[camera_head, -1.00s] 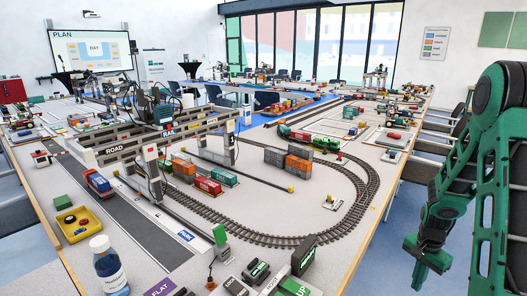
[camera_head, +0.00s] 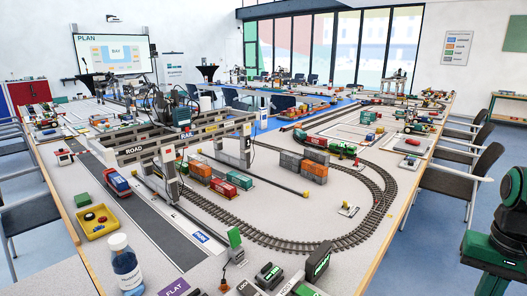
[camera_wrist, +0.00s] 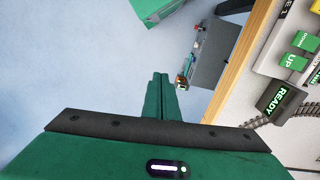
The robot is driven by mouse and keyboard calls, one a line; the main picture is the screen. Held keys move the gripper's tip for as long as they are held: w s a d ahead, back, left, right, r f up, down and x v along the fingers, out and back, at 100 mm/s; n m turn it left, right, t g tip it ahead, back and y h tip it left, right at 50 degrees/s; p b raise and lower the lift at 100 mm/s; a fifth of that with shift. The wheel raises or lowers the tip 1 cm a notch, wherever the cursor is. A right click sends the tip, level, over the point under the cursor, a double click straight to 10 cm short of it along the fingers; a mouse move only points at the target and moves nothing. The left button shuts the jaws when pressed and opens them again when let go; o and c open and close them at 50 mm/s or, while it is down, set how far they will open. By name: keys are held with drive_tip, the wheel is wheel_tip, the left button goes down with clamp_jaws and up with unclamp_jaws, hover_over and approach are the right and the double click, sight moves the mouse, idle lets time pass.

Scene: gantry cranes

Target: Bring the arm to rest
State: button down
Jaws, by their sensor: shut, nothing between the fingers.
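My arm shows only partly, at the lower right edge of the head view, beside the table's right side. My gripper (camera_wrist: 160,97) shows in the wrist view as green fingers lying together, with nothing between them. It hangs over the pale blue floor, left of the table edge in that view. The gripper's fingers are outside the head view.
The long model table (camera_head: 235,210) holds a gantry crane (camera_head: 150,150), an oval track (camera_head: 375,215) and containers (camera_head: 303,165). A bottle (camera_head: 125,265) stands at its near left. Grey chairs (camera_head: 465,175) line the right side. A READY sign (camera_wrist: 281,100) is near the table edge.

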drive_tip(key=shift+n+y, duration=0.3)
drive_tip(key=shift+n, duration=0.3)
drive_tip(key=s, duration=0.1)
drive_tip(key=s+a, duration=0.1)
drive_tip(key=s, duration=0.1)
drive_tip(key=s+a+r, duration=0.1)
drive_tip(key=shift+s+a+r, duration=0.1)
drive_tip(key=shift+s+a, duration=0.1)
